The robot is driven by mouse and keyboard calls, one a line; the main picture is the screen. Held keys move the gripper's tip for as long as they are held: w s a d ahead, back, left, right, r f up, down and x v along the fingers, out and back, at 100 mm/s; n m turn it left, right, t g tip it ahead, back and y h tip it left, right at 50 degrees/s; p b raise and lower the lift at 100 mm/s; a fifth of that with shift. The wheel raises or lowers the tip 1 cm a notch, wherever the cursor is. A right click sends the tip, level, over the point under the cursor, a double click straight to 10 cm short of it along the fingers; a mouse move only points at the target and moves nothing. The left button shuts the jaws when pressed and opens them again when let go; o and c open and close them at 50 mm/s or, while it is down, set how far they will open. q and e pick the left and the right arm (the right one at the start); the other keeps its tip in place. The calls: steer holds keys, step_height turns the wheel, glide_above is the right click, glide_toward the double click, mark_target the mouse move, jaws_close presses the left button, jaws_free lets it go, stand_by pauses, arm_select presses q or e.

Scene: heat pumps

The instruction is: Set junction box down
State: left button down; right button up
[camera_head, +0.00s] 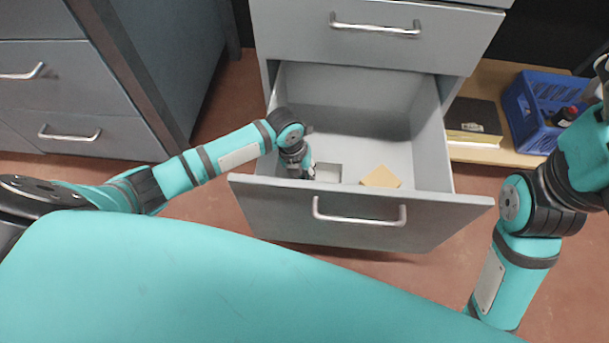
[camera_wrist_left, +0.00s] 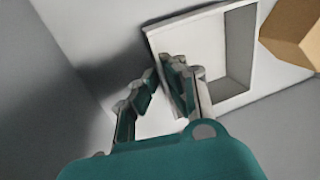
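The junction box is a small pale grey open-topped box (camera_head: 328,173) inside the open drawer, near its front wall. In the left wrist view the box (camera_wrist_left: 239,50) shows its hollow inside and raised rim. My left gripper (camera_head: 307,172) reaches down into the drawer at the box's left side. In the left wrist view its fingers (camera_wrist_left: 162,78) are parted, one on each side of the box's near left wall. A narrow gap shows between the outer finger and the wall. The box appears to rest flat on the drawer floor, though its underside is hidden.
The grey drawer (camera_head: 345,222) is pulled out. A tan block (camera_head: 381,177) lies right of the box, also seen in the left wrist view (camera_wrist_left: 292,32). A blue crate (camera_head: 540,108) stands on a wooden shelf at right. The drawer's back is clear.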

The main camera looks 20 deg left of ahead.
arm_select(q)
steer(key=shift+f, duration=0.1)
steer(key=c, duration=1.5)
jaws_free()
